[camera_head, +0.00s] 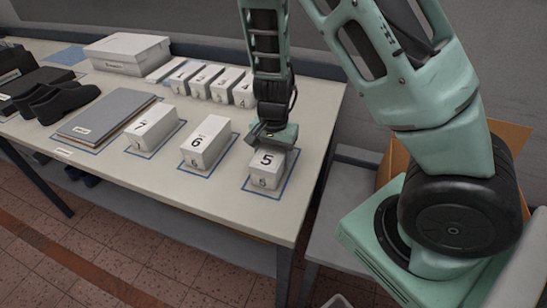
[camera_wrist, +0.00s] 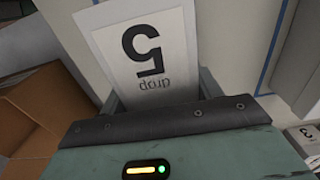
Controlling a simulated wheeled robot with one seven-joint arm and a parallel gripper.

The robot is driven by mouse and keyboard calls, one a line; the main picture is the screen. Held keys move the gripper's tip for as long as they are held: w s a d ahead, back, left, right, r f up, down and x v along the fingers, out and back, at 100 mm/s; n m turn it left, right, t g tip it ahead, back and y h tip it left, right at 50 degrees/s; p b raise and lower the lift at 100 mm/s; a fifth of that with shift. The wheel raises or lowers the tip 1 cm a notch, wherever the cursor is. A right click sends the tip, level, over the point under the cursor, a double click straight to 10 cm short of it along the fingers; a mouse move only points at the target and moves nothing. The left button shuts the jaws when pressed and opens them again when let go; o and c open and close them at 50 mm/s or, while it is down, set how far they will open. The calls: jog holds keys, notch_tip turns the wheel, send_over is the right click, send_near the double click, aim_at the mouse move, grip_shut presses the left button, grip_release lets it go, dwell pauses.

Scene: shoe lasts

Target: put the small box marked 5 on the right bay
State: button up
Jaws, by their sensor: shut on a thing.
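The small white box marked 5 (camera_head: 266,167) is at the right end of the table, within the blue outline of the right bay (camera_head: 279,192). My gripper (camera_head: 273,137) is above it, pointing down, with its jaws shut on the box. In the wrist view the box's top face (camera_wrist: 152,57) with the 5 shows upside down between the jaws of my gripper (camera_wrist: 160,100). The box looks upright. I cannot tell whether its underside touches the table.
Several small white boxes (camera_head: 208,82) stand in a row behind. A grey board (camera_head: 108,115) and black shoes (camera_head: 62,101) lie further left. An open cardboard box (camera_head: 509,134) is at the right.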

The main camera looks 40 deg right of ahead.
aim_at(273, 148)
jog(key=shift+f, duration=0.15)
jog(key=o, duration=1.1)
notch_tip(273, 148, up, 12)
jog(key=p, duration=0.3)
jog(key=shift+a, duration=0.1)
jog(key=shift+s+a+r+n+y, duration=0.1)
jog(key=shift+s+a+r+n, duration=1.4)
jog(key=shift+s+a+n, duration=1.65)
jog(key=shift+s+a+r+n+y, duration=0.1)
jog(key=shift+s+a+r+n, duration=1.4)
jog(key=shift+s+a+n, duration=1.65)
jog(key=shift+s+a+r+n+y, duration=0.1)
jog(key=shift+s+a+r+n, duration=1.4)
jog(key=shift+s+a+n, duration=1.6)
